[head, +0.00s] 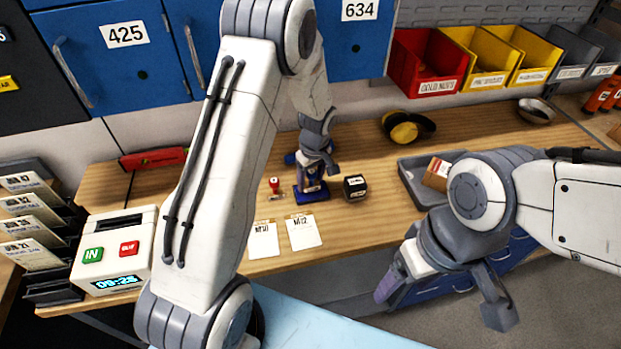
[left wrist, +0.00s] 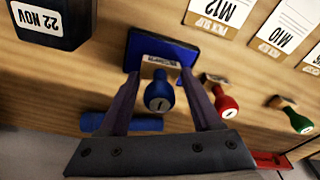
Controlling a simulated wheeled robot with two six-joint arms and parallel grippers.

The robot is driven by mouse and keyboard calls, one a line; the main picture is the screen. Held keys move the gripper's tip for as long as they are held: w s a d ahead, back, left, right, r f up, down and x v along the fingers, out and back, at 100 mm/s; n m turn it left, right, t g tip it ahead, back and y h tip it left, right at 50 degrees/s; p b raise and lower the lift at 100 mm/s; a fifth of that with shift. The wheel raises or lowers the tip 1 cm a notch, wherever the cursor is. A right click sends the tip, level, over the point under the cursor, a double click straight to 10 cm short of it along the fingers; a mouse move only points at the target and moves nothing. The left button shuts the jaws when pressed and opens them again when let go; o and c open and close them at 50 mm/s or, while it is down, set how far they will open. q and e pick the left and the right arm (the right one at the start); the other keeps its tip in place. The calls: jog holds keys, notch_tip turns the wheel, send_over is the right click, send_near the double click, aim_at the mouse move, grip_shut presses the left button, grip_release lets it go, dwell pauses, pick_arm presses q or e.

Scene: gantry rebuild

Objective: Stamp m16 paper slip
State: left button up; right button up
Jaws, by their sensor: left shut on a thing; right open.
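My left gripper (head: 313,178) is shut on a blue-handled stamp (left wrist: 158,92), with its fingers on either side. The stamp is upright over a blue ink pad (left wrist: 137,52), also seen in the head view (head: 311,194); I cannot tell whether they touch. Paper slips lie on the bench: M12 (head: 304,232) and M10 (head: 262,240). Another slip (left wrist: 314,60) is cut off at the right edge of the left wrist view, its label unreadable. I see no slip legibly marked M16. My right gripper (head: 445,292) is open and empty in front of the bench.
A red stamp (head: 274,186) and a green stamp (left wrist: 290,113) stand beside the pad. A black date block (head: 355,187) reads 22 NOV. A blue cylinder (left wrist: 120,122) lies behind the pad. A time clock (head: 115,250) and grey tray (head: 415,185) flank the area.

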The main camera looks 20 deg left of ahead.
aim_at(311, 171)
pick_arm(q)
jog(key=shift+f+b, duration=0.5)
jog(key=shift+f, duration=0.05)
dwell(0.5)
jog(key=shift+s+f, duration=0.1)
dwell(1.3)
jog(key=shift+r+p, duration=2.15)
jog(key=shift+r, duration=1.5)
jog(key=shift+f, duration=0.15)
